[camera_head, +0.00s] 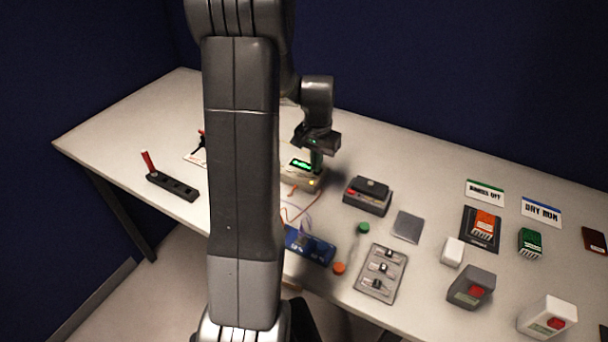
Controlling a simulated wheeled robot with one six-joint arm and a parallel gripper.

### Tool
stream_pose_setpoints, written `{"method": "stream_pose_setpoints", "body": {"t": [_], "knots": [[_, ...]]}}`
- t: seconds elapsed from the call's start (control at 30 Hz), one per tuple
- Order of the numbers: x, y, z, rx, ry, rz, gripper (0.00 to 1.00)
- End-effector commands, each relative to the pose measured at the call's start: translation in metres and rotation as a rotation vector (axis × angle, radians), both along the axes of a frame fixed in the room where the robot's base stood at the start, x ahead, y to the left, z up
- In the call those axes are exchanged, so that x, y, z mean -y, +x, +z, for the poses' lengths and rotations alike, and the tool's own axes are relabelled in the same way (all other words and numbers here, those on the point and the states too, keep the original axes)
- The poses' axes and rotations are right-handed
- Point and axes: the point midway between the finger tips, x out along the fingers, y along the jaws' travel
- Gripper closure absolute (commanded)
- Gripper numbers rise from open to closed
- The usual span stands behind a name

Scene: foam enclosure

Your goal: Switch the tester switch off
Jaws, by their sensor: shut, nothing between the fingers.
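A beige device with a lit green display (302,168) stands on the table, partly hidden behind my arm; it looks like the tester. Its switch cannot be made out. My gripper (317,162) points down at the right side of this device, near its display. It is shut and empty. I cannot tell whether the fingertips touch the device.
A black box with a red part (367,196) stands right of the device. A blue board (309,245) with wires and a grey plate with toggles (381,273) lie nearer. Several small boxes and cards fill the right side. A black strip (172,186) lies left.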

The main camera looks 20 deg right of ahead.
Motion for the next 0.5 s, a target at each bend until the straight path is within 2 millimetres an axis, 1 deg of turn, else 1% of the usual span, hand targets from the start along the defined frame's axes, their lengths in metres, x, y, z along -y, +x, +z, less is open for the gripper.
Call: {"method": "stream_pose_setpoints", "body": {"t": [0.5], "knots": [[0.0000,0.0000,-0.0086,0.000,0.000,0.000,1.00]]}}
